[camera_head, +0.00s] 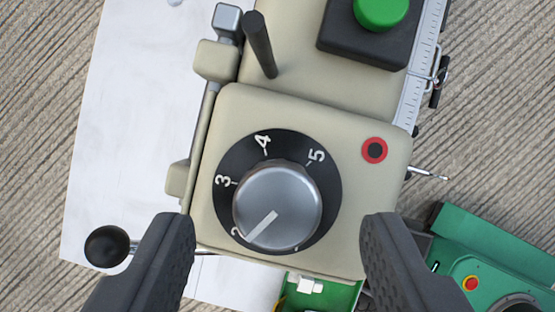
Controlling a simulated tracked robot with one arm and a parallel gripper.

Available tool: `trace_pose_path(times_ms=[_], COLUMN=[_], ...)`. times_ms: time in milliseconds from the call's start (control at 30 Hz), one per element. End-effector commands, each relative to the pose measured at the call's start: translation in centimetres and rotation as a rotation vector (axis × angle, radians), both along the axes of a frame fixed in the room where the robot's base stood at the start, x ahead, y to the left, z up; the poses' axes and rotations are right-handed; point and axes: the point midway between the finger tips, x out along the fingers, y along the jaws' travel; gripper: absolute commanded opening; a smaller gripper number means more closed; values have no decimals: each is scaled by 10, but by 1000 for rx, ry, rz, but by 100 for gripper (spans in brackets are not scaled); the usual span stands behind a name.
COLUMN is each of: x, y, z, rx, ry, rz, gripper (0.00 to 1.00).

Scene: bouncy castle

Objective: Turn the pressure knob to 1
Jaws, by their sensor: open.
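The pressure knob (277,200) is a round silver knob on a black dial ring (327,180), set in a beige housing. The numbers 3, 4 and 5 show clearly on the ring. The knob's pale pointer line points down and left, towards a partly covered mark that looks like the 2. A small mark at the ring's lower edge, right of the pointer, is mostly hidden by the knob. My gripper (278,228) is open, with one dark finger at lower left and one at lower right. Neither finger appears to touch the knob.
A black lever (261,45) stands up above the knob. A green button (381,10) on a black base is at the top. A black ball handle (107,246) is at lower left. A red-ringed button (374,150) and a green machine (495,262) are at right.

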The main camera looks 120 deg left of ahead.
Motion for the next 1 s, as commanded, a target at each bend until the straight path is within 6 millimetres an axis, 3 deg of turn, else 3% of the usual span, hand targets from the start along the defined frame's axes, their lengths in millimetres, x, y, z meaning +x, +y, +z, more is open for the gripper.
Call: trace_pose_path(times_ms=[300,667,800,833,1000], x=[4,5,5,4,4], y=[-9,-9,-9,-9,-9], z=[-23,-24,-24,-24,-24], rx=[0,-1,-1,0,0], ry=[1,0,0,0,0], rz=[0,1,0,1,3], gripper=[52,52,13,7,7])
